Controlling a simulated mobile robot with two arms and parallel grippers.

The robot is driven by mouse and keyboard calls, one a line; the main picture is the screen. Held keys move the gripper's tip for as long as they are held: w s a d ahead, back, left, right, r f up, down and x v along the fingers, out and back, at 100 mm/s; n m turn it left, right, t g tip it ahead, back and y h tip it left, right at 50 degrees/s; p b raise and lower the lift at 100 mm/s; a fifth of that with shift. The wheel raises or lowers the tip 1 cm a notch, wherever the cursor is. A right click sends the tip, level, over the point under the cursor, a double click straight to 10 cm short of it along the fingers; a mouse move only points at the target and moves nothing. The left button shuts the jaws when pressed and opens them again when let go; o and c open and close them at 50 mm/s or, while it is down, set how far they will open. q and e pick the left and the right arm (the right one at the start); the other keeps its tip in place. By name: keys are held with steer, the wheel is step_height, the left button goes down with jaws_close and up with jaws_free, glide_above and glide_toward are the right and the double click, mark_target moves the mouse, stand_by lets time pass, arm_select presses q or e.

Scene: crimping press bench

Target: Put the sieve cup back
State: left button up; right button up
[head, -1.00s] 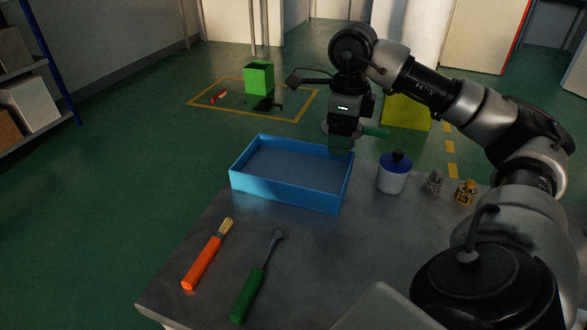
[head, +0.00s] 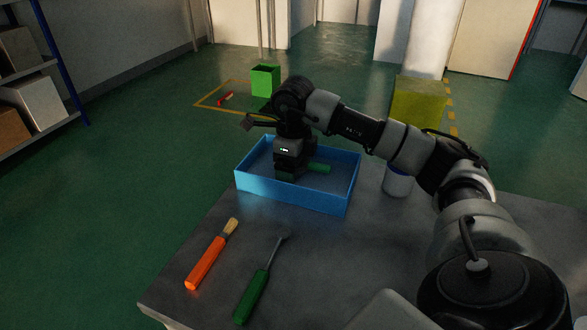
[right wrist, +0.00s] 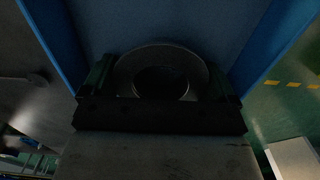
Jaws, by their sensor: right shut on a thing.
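In the right wrist view the cup is a dark grey round rim (right wrist: 128,70) with a darker middle, between the two fingers of my right gripper (right wrist: 162,82). The gripper is shut on it. Both are inside the walls of the blue tray (head: 290,195), toward its middle. The gripper hides most of the cup in the head view, and I cannot tell whether the cup touches the tray floor. My left gripper is out of view.
An orange-handled brush (head: 208,262) and a green-handled tool (head: 255,293) lie on the grey table (head: 320,255) in front of the tray. A white and blue jar (head: 397,182) stands right of the tray, partly behind my arm. The table between tools and jar is clear.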

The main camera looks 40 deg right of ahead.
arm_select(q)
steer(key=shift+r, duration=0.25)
arm_select(e)
steer(key=shift+f, duration=0.3)
steer(key=o, duration=0.7)
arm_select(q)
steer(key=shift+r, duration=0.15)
arm_select(e)
steer(key=shift+r, duration=0.15)
arm_select(q)
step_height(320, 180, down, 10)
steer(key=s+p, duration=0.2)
steer(key=p, duration=0.1)
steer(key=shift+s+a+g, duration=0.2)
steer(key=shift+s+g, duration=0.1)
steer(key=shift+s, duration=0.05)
arm_select(e)
step_height(320, 180, up, 12)
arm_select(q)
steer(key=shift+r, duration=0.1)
